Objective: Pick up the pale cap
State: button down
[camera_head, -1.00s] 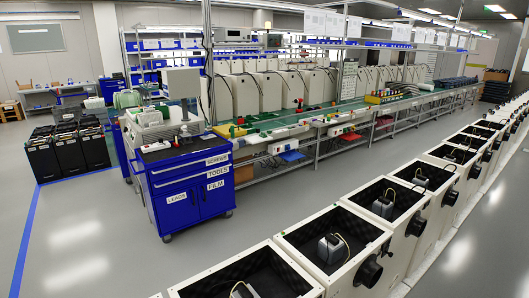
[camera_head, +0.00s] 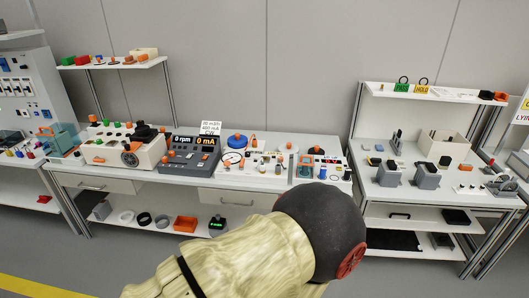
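I cannot make out a pale cap for sure; the small items on the long bench (camera_head: 268,201) are too small to tell, and several of them are pale. My gripper is not recognisable in the view. A wrinkled cream, cloth-like form (camera_head: 232,262) with a dark rounded end (camera_head: 318,228) and a red disc (camera_head: 351,262) fills the lower middle. It hides part of the bench front and the space below. I cannot tell whether it belongs to me.
The long bench carries a cream box with knobs (camera_head: 122,150), a dark meter unit (camera_head: 190,155) and a pale panel of small parts (camera_head: 262,172). A lower shelf holds an orange bin (camera_head: 185,224). A second bench (camera_head: 400,187) with an open cream box (camera_head: 443,146) stands right.

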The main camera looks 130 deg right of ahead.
aim_at(288, 147)
jog(key=z, duration=4.65)
jog(key=i+z, duration=0.1)
jog(key=i, duration=1.25)
jog(key=i+z, duration=0.1)
jog(key=i, duration=1.2)
jog(key=j, duration=0.05)
